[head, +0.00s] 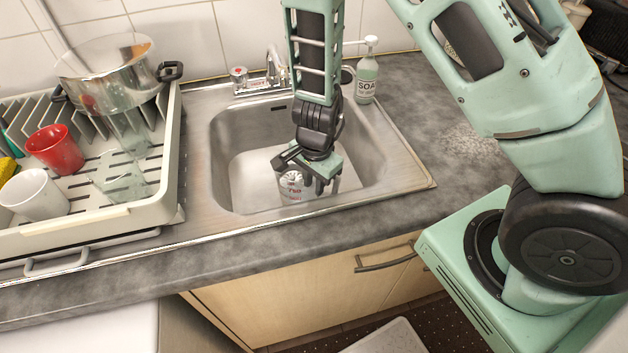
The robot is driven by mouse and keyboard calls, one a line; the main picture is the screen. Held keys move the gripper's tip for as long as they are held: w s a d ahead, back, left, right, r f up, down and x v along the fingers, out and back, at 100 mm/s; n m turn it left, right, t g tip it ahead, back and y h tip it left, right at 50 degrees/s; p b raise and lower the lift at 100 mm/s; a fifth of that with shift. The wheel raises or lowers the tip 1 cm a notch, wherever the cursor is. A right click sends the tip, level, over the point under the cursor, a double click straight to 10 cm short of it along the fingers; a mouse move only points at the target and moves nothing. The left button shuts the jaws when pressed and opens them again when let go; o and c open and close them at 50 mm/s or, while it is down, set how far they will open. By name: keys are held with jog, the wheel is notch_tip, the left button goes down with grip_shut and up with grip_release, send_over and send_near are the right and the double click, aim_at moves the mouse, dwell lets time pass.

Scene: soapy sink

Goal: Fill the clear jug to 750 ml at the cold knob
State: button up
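A clear, see-through vessel (122,178) stands in the dish rack at the left; I cannot tell for sure that it is the jug. In the sink, a pale container with red print (291,187) shows just below and beside my gripper. My gripper (305,176) points down into the sink basin, its fingers apart; I cannot tell whether they touch the container. A tap (275,66) stands at the back of the sink. A knob with a red mark (238,76) is left of it. My arm hides the area right of the tap, and no cold knob is clearly visible.
The sink (228,135) has a whitish bottom. A soap bottle (367,75) stands at its back right corner. Grey counter (450,140) lies clear to the right.

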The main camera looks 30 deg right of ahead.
jog(key=shift+o, duration=0.3)
jog(key=shift+r, duration=0.1)
notch_tip(320, 180, up, 17)
jog(key=p, duration=0.6)
jog(key=shift+s+d, duration=0.15)
jog(key=shift+s, duration=0.15)
jog(key=shift+r, duration=0.1)
